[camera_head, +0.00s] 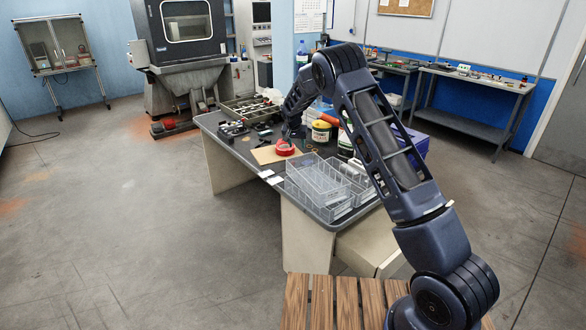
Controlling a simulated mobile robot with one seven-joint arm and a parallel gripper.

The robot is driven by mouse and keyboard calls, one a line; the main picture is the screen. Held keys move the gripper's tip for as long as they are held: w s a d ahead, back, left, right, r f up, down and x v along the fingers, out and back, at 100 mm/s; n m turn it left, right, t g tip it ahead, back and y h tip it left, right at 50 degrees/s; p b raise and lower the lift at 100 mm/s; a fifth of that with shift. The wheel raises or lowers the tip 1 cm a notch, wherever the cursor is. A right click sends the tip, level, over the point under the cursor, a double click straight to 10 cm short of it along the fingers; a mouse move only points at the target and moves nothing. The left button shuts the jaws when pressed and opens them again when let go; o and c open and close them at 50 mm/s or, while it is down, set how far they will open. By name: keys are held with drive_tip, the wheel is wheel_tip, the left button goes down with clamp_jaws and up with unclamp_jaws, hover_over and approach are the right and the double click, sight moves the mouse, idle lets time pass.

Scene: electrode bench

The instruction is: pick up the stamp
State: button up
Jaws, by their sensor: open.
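My gripper (290,138) is at the end of my arm, low over the middle of the grey bench. It is open, and its fingers are small and dark at this distance. Just below it is a round red thing (285,149), at the edge of a tan board (266,155). I cannot tell whether they touch. I cannot make out a stamp for certain; small dark items (233,129) lie on the bench to the left of my gripper, too small to name.
The grey bench (212,122) holds clear plastic bins (318,181) at its near end, a tray of parts (249,109) at the back and tubs (321,131) on the right. A slatted wooden surface (322,302) is in front. The floor at left is clear.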

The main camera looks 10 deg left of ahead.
drive_tip(key=shift+w+a+f, duration=0.4)
drive_tip(key=shift+w+f, duration=0.3)
drive_tip(key=shift+f, duration=1.6)
drive_tip(key=shift+w+a+f, duration=0.35)
drive_tip(key=shift+w+f, duration=0.4)
drive_tip(key=shift+f, duration=1.6)
drive_tip(key=shift+w+a+f, duration=0.4)
drive_tip(key=shift+w+f, duration=0.3)
drive_tip(key=shift+f, duration=1.6)
clamp_jaws()
